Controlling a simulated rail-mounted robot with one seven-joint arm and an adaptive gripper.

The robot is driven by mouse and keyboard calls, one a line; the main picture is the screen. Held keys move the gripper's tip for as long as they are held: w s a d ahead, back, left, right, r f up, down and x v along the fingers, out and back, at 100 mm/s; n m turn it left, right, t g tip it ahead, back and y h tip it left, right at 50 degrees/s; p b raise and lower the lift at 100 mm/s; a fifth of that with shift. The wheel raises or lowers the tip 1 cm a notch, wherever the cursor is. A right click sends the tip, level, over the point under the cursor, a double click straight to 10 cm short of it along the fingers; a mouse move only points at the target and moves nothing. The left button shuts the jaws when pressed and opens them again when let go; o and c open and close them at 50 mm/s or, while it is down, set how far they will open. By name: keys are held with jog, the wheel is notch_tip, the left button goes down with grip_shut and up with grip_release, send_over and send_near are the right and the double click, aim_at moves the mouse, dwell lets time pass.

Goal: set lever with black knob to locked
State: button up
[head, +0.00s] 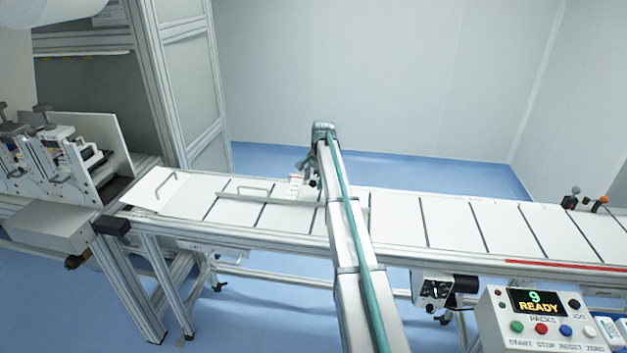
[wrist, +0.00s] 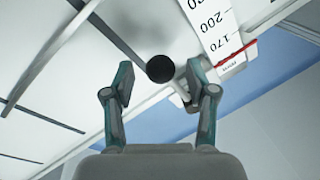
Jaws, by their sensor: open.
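A round black knob (wrist: 160,68) shows in the wrist view, between the fingertips of my gripper (wrist: 160,82). My gripper's teal fingers are spread, with visible space on both sides of the knob. I cannot tell whether the knob is level with the fingertips or beyond them. In the head view my gripper (head: 306,170) is at the conveyor's far edge, partly hidden by my arm.
The white conveyor (head: 395,220) with dark cross lines runs across the head view. Other small levers with knobs (head: 603,200) stand at its far right edge. A control box (head: 540,320) reading READY is at front right. A wire handle (head: 252,188) stands left of my gripper.

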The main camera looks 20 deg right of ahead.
jog(key=shift+f, duration=0.4)
jog(key=shift+c, duration=0.2)
grip_shut()
